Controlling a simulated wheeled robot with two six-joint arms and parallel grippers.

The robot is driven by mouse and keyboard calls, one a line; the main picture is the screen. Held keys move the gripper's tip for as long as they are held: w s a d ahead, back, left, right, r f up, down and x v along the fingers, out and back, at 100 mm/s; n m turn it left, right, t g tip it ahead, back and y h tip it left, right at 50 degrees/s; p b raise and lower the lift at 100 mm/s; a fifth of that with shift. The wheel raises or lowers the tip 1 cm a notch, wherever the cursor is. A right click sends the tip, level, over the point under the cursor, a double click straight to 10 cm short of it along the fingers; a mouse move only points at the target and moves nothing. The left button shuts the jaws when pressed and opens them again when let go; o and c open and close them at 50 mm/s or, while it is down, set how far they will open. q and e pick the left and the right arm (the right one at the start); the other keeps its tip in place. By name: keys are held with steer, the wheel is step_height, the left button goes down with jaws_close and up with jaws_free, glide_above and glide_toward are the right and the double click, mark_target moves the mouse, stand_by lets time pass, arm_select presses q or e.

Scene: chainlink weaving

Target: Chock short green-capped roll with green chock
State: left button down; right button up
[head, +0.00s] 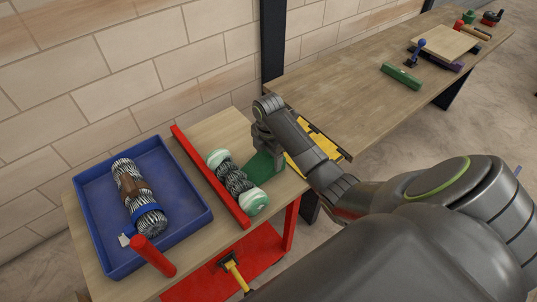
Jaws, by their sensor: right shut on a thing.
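The short green-capped roll (236,182) lies on the wooden top of the near cart, its dark mesh body between pale green-and-white ends. It lies along the right side of a long red rail (207,176). The green chock (265,166) is at the roll's right side, near its middle. My right gripper (263,146) is above the chock and shut on it; the fingertips are largely hidden by my wrist. I cannot tell whether the chock touches the roll. My left gripper is not in view.
A blue tray (193,184) at left holds a longer striped roll (138,196) with brown and blue bands. A long workbench (345,98) at right holds a green block (402,76) and a board. A brick wall stands behind.

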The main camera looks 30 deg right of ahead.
steer(key=shift+a+p, duration=0.35)
steer(key=shift+p, duration=0.1)
steer(key=o, duration=1.4)
step_height(320, 180, up, 7)
steer(key=shift+f, duration=0.1)
steer(key=shift+r+p, duration=4.85)
steer(key=shift+r, duration=0.45)
steer(key=shift+s+f, duration=0.1)
